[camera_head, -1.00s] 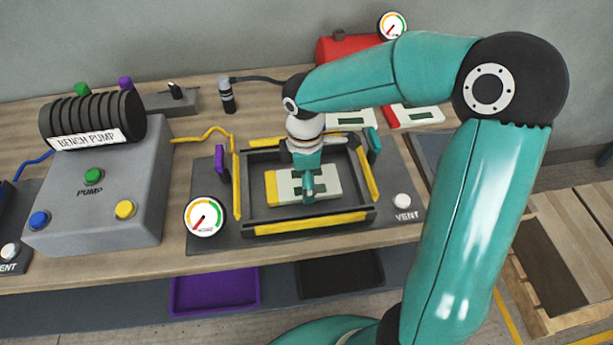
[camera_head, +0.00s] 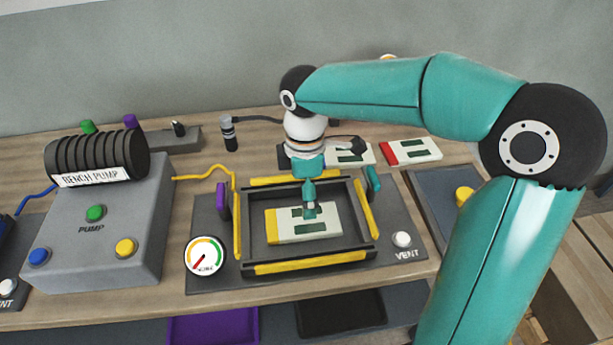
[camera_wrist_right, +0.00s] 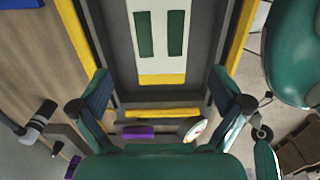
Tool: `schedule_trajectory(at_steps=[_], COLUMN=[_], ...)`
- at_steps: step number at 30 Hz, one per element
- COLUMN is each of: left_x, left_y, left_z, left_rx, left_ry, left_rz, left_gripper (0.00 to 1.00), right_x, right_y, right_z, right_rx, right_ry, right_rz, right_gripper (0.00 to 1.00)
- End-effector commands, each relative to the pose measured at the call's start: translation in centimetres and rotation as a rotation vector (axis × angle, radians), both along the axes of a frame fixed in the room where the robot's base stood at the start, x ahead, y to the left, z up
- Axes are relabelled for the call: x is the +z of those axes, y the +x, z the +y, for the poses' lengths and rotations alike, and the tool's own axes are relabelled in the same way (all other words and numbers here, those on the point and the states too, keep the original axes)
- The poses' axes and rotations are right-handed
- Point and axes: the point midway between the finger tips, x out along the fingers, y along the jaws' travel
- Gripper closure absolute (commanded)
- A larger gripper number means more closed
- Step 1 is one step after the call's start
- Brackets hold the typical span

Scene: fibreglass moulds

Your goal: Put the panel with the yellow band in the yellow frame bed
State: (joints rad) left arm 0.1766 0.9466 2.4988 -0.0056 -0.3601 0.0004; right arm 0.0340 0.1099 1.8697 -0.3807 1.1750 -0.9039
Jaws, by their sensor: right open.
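The cream panel with the yellow band (camera_head: 288,229) lies flat inside the yellow frame bed (camera_head: 310,268), its yellow band toward the left. The bed is a dark recess with yellow bars on its sides. My right gripper (camera_head: 310,209) is above the panel and looks apart from it. In the right wrist view, the gripper (camera_wrist_right: 158,80) has its fingers spread wide with nothing between them, and the panel (camera_wrist_right: 160,35) lies beyond them inside the bed. The fingers hide part of the panel in the head view. My left gripper is in neither view.
A red-banded panel (camera_head: 411,152) and another pale panel (camera_head: 355,153) lie behind the bed. The grey bench pump (camera_head: 105,225) stands left. A gauge (camera_head: 205,256), a purple clamp (camera_head: 222,200), a teal clamp (camera_head: 373,180) and a white vent button (camera_head: 402,239) surround the bed.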

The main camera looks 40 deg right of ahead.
Motion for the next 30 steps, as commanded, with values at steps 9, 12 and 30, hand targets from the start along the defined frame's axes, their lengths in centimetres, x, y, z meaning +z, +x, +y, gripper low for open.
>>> schedule_trajectory(at_steps=[9, 12, 30], left_x=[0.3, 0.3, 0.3], left_y=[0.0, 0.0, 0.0], left_z=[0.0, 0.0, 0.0], left_rx=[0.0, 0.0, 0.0], left_ry=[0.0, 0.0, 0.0], left_rz=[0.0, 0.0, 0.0], left_gripper=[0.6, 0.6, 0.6], right_x=[3.4, 3.5, 3.5], right_y=[0.0, 0.0, 0.1], right_z=[0.0, 0.0, 0.2], right_rx=[0.001, 0.001, 0.005], right_ry=[0.001, 0.001, 0.001], right_rz=[-0.001, 0.0, 0.001], right_gripper=[0.0, 0.0, 0.0])
